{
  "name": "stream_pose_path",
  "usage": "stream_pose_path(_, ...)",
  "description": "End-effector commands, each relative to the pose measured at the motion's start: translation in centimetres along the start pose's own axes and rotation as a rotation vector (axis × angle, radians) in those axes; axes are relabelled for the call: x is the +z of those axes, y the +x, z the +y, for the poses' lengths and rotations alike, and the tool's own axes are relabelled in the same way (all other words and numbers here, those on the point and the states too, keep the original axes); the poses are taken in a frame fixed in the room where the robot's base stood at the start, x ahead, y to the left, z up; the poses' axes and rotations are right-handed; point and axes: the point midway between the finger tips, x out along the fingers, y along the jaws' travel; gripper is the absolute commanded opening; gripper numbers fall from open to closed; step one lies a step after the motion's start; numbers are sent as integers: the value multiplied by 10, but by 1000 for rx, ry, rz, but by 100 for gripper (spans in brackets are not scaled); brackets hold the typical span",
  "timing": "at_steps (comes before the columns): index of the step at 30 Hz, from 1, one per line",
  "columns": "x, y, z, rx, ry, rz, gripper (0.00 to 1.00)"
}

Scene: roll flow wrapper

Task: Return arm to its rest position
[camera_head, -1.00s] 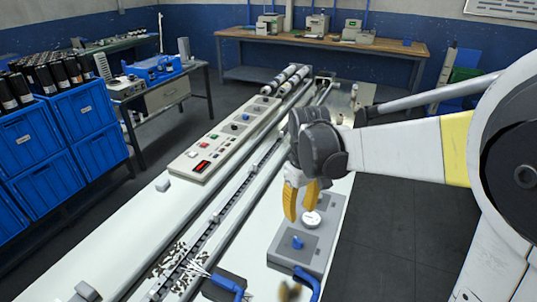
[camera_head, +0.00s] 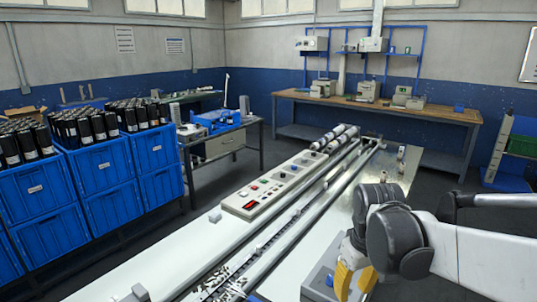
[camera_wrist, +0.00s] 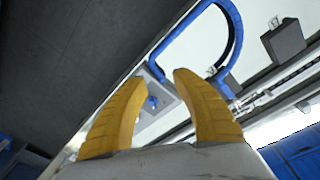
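My gripper (camera_head: 355,282) is at the lower right of the head view, with its yellow fingers over the right side of the white machine bed (camera_head: 200,252). In the wrist view the two yellow fingers of my gripper (camera_wrist: 160,75) are spread apart with nothing between them. Beyond the fingertips is a grey plate with a blue knob (camera_wrist: 152,103). A blue curved handle (camera_wrist: 237,35) shows above and to the right of the fingers. My arm reaches in from the right edge of the head view.
The control panel (camera_head: 270,190) with buttons runs along the bed. Blue crates (camera_head: 50,210) holding dark cylinders stand at left. A side table (camera_head: 225,140) and a wooden workbench (camera_head: 440,114) stand behind.

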Motion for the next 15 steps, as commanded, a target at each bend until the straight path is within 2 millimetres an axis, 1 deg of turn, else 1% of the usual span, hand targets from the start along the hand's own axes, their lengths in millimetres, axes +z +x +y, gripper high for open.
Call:
stream_pose_path(1,7,-5,-2,6,12,19,33)
stream_pose_path(5,20,-17,-7,25,54,80,33)
stream_pose_path(8,33,-28,-12,41,95,141,33)
stream_pose_path(12,60,-40,-21,65,173,263,33)
stream_pose_path(15,77,-45,-28,77,231,354,33)
